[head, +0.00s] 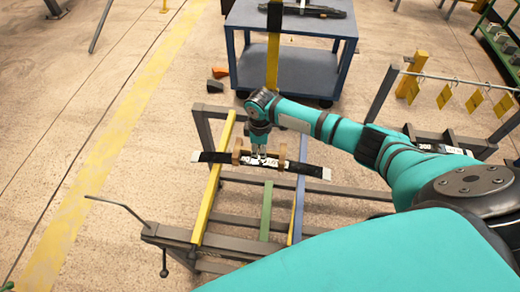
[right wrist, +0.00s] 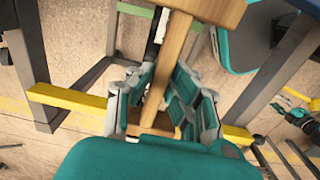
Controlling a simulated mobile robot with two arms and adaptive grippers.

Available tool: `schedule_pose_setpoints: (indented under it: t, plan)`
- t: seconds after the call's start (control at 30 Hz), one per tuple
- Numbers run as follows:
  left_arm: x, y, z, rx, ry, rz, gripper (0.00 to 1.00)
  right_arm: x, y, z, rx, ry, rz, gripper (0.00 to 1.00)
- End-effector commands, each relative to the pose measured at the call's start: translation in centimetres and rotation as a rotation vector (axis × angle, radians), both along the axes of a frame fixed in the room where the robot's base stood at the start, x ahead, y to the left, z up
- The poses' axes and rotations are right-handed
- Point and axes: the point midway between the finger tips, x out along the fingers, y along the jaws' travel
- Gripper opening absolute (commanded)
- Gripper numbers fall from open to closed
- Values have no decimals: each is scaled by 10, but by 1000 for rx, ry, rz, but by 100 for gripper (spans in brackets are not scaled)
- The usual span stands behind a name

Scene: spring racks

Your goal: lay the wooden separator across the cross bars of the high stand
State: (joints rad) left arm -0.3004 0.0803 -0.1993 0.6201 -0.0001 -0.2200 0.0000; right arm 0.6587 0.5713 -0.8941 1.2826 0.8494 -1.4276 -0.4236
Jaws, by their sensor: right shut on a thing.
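The wooden separator (head: 237,150) is a light bar with a block at each end. In the right wrist view its shaft (right wrist: 170,58) runs between the fingers, with one end block (right wrist: 205,8) at the top. My right gripper (head: 259,152) is shut on the shaft, pointing down over the stand. The stand (head: 330,190) is a dark frame with a yellow bar (head: 212,185), a green bar (head: 266,212) and a blue bar (head: 299,200). I cannot tell whether the separator touches anything below. My left gripper is out of view.
A black leaf spring (head: 314,171) with pale ends lies below the separator, across the yellow and blue bars' line. A blue-framed cart (head: 290,68) stands behind. Yellow tags hang from a rail (head: 445,78) at the right.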

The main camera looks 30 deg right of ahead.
Motion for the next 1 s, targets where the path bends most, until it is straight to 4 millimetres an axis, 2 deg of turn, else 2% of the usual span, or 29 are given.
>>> schedule_pose_setpoints:
  t: [1.0]
  plan:
    - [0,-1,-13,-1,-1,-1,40,0,0,-22,1,0,0,0]
